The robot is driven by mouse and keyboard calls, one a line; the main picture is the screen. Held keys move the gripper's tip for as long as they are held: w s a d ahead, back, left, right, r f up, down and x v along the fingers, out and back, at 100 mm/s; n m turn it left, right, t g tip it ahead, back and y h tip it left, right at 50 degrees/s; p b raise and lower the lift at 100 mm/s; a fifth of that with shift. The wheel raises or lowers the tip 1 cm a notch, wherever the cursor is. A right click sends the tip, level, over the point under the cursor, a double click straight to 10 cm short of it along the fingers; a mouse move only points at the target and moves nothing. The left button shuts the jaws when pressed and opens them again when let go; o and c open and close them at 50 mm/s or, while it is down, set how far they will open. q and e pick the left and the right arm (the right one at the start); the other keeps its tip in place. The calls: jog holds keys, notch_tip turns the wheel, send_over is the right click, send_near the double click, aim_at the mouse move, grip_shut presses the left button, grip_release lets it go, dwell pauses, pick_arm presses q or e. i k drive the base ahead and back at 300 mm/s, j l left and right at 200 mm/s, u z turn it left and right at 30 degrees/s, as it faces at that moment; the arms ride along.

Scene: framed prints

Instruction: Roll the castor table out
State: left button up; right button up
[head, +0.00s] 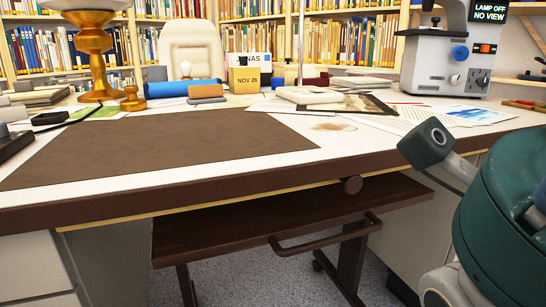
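The castor table (225,232) stands under the large desk, with a dark brown top. Its front edge shows in the knee space, and the desk hides its rear. A dark bar handle (325,233) runs along its front right side. Dark legs go down to the floor, and a castor (318,264) shows near the right leg. Neither of my grippers is in view.
Pale drawers (35,265) stand at left. A teal rounded body (500,235) with a grey lensed arm fills the right foreground. Grey carpet (245,285) shows below.

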aim_at(179, 239)
jog(key=k+l, duration=0.7)
jog(key=l, duration=0.1)
